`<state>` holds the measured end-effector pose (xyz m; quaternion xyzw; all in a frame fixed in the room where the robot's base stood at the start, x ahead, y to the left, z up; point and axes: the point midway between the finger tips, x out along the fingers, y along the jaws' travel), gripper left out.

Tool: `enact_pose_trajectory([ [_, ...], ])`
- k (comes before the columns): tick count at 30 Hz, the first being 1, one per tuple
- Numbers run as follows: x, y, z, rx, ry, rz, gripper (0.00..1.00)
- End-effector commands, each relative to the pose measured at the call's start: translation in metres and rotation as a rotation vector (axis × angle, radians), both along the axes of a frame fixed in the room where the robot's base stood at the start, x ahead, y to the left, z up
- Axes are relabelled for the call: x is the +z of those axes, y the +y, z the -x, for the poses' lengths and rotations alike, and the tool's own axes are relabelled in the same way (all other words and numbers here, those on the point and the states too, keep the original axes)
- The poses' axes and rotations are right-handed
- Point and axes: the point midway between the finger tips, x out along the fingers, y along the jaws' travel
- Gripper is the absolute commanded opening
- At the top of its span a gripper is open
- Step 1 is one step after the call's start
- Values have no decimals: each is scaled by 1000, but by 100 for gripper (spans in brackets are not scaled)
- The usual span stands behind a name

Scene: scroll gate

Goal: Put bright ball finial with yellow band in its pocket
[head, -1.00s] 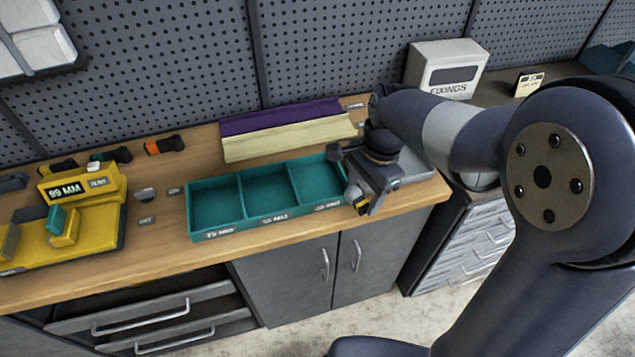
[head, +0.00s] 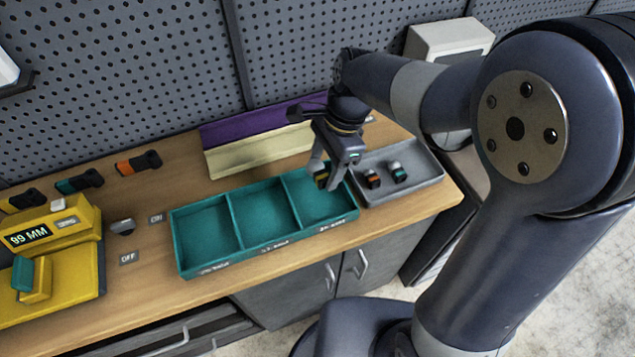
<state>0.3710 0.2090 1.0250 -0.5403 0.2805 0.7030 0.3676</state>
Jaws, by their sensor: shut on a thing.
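My gripper (head: 327,170) is shut on a small finial (head: 321,182), and a yellow patch of it shows between the fingers. Its ball is mostly hidden, so its brightness cannot be told. The gripper points down over the right compartment of the teal three-pocket tray (head: 222,266). I cannot tell how far the finial is above the pocket floor. The left and middle pockets look empty. The labels on the tray's front are too blurred to read.
A grey tray (head: 425,183) to the right holds an orange-banded finial (head: 372,179) and a green-banded finial (head: 397,171). Purple and cream rails (head: 262,152) stand behind the teal tray. A yellow gauge (head: 60,262) with a display stands at left.

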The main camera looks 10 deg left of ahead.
Motion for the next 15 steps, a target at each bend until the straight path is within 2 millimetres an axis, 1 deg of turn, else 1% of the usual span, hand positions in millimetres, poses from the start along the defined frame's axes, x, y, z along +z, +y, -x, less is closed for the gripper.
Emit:
enact_pose_trajectory([
  [1,-11,-1,1,0,6,3,21],
  [4,-29,0,1,-2,4,2,21],
  [10,-49,0,0,0,3,2,21],
  [15,-73,0,1,-1,3,1,21],
])
